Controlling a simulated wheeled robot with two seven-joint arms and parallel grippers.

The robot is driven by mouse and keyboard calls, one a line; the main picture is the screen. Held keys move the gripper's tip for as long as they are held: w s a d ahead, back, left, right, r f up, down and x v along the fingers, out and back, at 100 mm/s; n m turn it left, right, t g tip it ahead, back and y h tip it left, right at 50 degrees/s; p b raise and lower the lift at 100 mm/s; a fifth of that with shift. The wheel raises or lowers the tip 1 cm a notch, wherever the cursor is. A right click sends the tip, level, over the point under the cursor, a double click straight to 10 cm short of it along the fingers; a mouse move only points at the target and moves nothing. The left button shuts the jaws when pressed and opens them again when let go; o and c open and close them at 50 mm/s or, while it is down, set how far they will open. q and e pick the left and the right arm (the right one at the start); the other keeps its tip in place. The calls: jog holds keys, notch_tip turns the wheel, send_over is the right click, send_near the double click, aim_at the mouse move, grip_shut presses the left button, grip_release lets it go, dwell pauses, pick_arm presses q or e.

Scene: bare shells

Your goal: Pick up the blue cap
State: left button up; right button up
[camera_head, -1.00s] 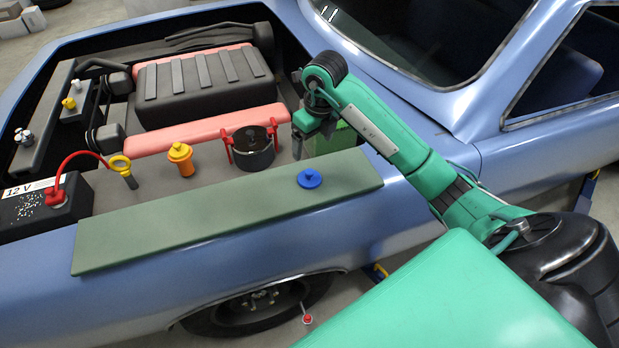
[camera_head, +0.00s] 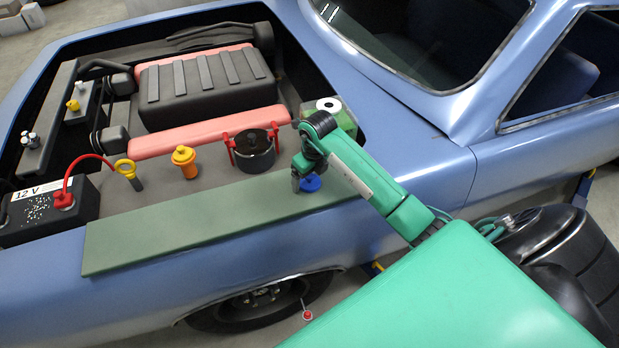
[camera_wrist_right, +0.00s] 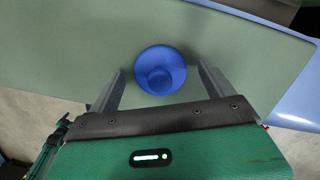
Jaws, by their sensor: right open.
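The blue cap (camera_head: 310,183) lies on the green fender mat (camera_head: 190,227), near the mat's right end. In the head view my right gripper (camera_head: 299,184) is in front of it and hides part of it. In the right wrist view the round blue cap (camera_wrist_right: 161,71) shows in full, with a smaller round part at its centre. My open right gripper (camera_wrist_right: 161,88) has one finger on each side of the cap, with a gap on both sides. Its jaws are empty. My left gripper is not in view.
Behind the mat in the engine bay stand a black pot-like part with red clips (camera_head: 254,152), an orange cap (camera_head: 185,162), a yellow-ringed dipstick (camera_head: 128,172) and a 12 V battery (camera_head: 45,212). A white-topped container (camera_head: 329,106) stands behind my right arm. The mat's left part is clear.

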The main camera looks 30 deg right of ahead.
jog(key=shift+f, duration=0.15)
jog(key=shift+c, duration=0.2)
jog(key=c, duration=1.1)
